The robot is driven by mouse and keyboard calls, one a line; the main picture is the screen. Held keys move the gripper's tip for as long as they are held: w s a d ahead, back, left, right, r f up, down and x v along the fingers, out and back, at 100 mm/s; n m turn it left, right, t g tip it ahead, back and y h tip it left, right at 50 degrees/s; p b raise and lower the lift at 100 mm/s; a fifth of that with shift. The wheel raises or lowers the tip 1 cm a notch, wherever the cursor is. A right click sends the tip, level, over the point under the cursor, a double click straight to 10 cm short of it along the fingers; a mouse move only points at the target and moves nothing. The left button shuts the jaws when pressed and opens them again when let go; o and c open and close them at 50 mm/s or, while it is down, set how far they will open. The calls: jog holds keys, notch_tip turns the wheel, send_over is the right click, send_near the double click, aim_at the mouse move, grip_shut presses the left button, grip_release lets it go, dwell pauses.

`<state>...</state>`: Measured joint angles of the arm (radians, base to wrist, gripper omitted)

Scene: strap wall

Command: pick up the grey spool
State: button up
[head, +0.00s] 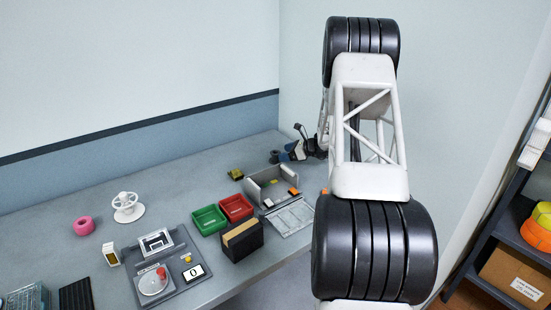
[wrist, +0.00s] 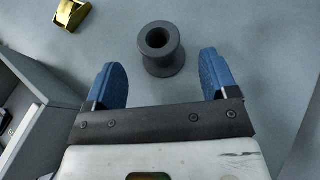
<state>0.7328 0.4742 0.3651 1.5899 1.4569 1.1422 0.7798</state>
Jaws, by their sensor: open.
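The grey spool (wrist: 163,66) is dark grey and stands upright on the table in the wrist view, its round hole facing up. My gripper (wrist: 168,72) is open, with one blue finger to each side of the spool and clear gaps between. The spool sits toward the fingertips, and nothing is held. In the head view the spool (head: 274,157) is a small dark shape at the back of the table, just left of my gripper (head: 288,156). How high the fingers are above the table is hard to tell.
A yellow metallic piece (wrist: 71,14) lies at the upper left of the wrist view. A grey open box (head: 262,187) stands close by, its wall (wrist: 30,125) at the wrist view's left. Red (head: 236,207) and green (head: 208,220) trays lie further left. Table right of the spool looks clear.

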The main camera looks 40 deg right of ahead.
aim_at(275, 155)
jog(key=shift+w+a+f, duration=0.1)
jog(key=shift+w+a, duration=0.05)
jog(key=shift+w, duration=0.05)
jog(key=shift+x, duration=2.5)
jog(key=shift+c, duration=0.3)
jog(key=c, duration=0.9)
